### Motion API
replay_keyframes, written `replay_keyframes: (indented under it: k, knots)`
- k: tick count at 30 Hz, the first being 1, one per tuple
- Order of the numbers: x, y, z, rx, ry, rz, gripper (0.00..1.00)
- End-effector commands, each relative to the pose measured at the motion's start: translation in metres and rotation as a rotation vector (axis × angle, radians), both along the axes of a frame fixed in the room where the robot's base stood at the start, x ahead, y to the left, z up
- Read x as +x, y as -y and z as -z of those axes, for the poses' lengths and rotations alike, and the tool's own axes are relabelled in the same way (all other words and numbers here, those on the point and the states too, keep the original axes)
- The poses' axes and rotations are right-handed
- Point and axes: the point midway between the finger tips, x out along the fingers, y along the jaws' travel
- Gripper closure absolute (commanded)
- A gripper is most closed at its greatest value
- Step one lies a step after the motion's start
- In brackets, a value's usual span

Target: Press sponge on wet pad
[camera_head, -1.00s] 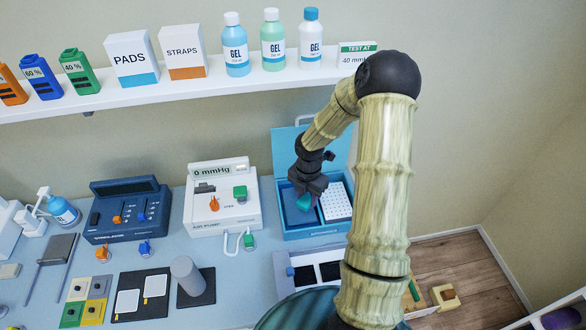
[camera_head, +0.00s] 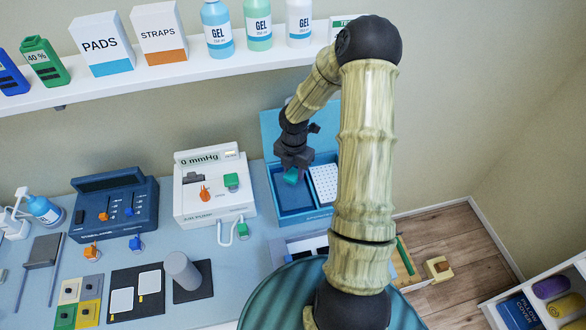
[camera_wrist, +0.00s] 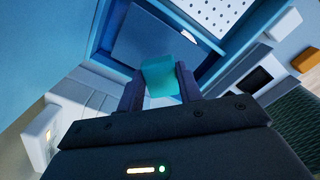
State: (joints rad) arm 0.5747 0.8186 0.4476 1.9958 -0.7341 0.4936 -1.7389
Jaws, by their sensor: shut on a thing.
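A small teal sponge (camera_wrist: 160,78) is held between the two fingers of my gripper (camera_wrist: 158,88). In the head view the sponge (camera_head: 291,175) shows at the tip of my gripper (camera_head: 292,168), over the left compartment of an open blue box (camera_head: 297,217). In the wrist view a flat dark blue pad (camera_wrist: 150,42) lies in that compartment, just beyond the sponge. I cannot tell whether it is wet. The sponge appears apart from it. My gripper hides part of the box.
A white perforated plate (camera_head: 323,183) fills the box's right compartment. The white air pump (camera_head: 214,190) stands close on the left. A shelf (camera_head: 170,80) with gel bottles and cartons hangs above. A grey cylinder (camera_head: 182,270) stands on a black mat on the counter.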

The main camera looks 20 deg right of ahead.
Motion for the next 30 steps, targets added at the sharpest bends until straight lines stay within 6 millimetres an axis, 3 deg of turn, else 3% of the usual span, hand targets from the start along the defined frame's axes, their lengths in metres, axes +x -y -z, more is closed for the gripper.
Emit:
replay_keyframes:
  k: [15,30]
  knots:
    - [0.0,-0.001,0.05,0.0,0.0,-0.003,0.83]
    - [0.0,-0.001,0.052,0.0,0.0,-0.003,0.83]
